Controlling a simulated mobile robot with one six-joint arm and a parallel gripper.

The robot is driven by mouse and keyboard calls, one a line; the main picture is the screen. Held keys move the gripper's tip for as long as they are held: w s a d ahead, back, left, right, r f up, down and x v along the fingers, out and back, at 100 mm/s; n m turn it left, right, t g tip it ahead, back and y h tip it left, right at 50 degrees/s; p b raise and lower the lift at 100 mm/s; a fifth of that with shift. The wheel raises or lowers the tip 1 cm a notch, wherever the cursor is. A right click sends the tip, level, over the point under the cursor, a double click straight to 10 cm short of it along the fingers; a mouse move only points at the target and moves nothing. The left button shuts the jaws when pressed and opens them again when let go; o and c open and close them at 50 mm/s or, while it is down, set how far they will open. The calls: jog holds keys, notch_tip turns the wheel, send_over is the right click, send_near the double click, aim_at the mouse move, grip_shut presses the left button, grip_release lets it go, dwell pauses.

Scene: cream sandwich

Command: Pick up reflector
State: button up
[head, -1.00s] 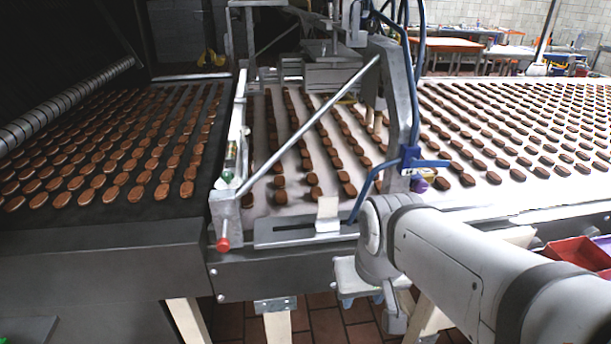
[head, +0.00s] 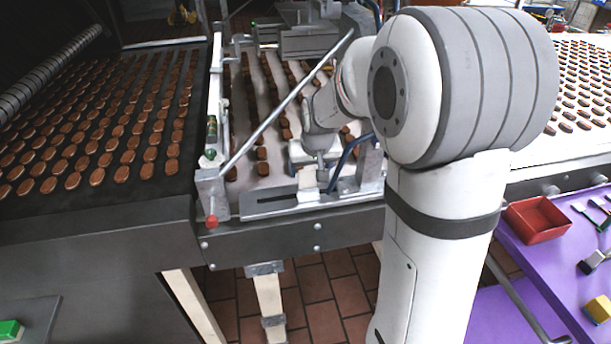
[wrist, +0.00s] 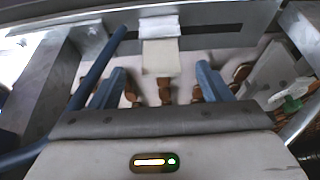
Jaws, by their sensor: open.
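The reflector appears to be the small pale block (head: 307,184) on the slotted metal plate at the conveyor's front edge. In the wrist view it is a cream block (wrist: 161,58) with a whiter part at its upper end. My gripper (wrist: 160,68) is open, with one blue finger to each side of the block's line. The block appears at or just beyond the fingertips; I cannot tell whether it is between them. In the head view my gripper (head: 320,163) is close to the reflector, its fingers partly hidden by my arm.
Brown biscuits lie in rows on the belts. A diagonal metal rod (head: 285,103) and a blue hose (head: 345,158) are close to my gripper. The slotted plate (head: 270,203) lies below. A red tray (head: 536,219) stands on a purple surface (head: 556,262) at the right.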

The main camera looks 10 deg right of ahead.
aim_at(308, 173)
jog(key=shift+w+p+x, duration=0.15)
jog(key=shift+p+x, duration=0.2)
jog(key=shift+x, duration=1.15)
jog(key=shift+w+p+x, duration=0.15)
jog(key=shift+p+x, duration=0.2)
jog(key=shift+x, duration=1.15)
jog(key=shift+r, duration=0.1)
jog(key=shift+c, duration=0.4)
jog(key=c, duration=1)
jog(key=shift+r, duration=0.1)
